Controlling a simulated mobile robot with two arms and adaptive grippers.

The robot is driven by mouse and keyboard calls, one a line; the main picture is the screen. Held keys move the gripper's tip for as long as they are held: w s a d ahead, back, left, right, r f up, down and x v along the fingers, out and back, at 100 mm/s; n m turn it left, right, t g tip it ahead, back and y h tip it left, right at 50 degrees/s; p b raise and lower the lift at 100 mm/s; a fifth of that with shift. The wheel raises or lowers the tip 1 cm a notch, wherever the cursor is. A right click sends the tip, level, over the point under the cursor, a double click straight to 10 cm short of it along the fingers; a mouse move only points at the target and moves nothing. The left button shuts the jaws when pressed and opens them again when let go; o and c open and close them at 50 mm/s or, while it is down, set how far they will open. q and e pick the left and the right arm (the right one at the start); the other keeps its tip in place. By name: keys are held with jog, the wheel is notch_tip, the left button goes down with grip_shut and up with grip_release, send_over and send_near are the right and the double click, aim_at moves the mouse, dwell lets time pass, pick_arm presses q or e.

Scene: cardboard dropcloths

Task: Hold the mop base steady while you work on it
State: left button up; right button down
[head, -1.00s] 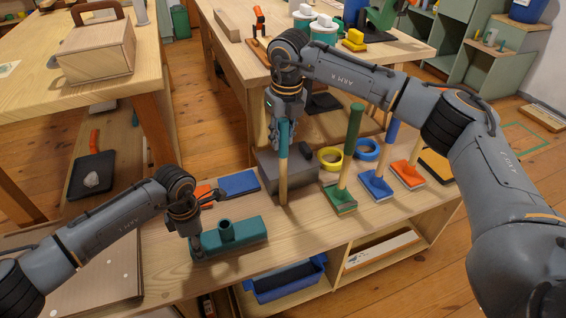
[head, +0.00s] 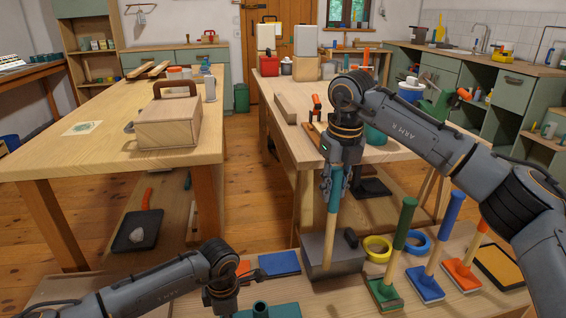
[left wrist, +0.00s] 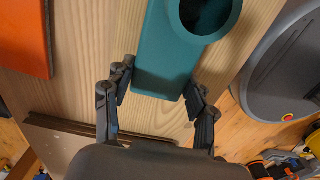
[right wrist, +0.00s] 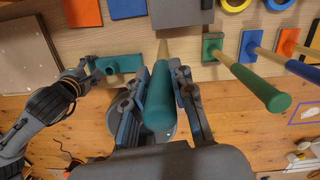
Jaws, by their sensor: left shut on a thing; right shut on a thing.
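The teal mop base (left wrist: 165,50) lies flat on the workbench, with its round open socket facing up. In the head view only its top (head: 262,311) shows at the bottom edge. My left gripper (left wrist: 158,82) is shut on one end of the base, a finger on each side. My right gripper (head: 335,178) is shut on the teal grip (right wrist: 158,100) of a wooden mop handle (head: 330,235). The handle is nearly upright, in front of a grey block and apart from the base. I cannot tell whether its lower end touches the bench.
The grey block (head: 345,258) stands behind the handle. Green (head: 400,240), blue (head: 440,245) and orange (head: 471,260) mops stand at the right, near yellow (head: 378,243) and blue (head: 418,235) tape rolls. A blue pad (head: 280,263) lies left of the block.

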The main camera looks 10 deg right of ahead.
aim_at(330, 223)
jog(key=shift+r, duration=0.15)
dwell(0.5)
notch_tip(330, 223, down, 10)
dwell(0.6)
jog(key=c, duration=1.1)
grip_release()
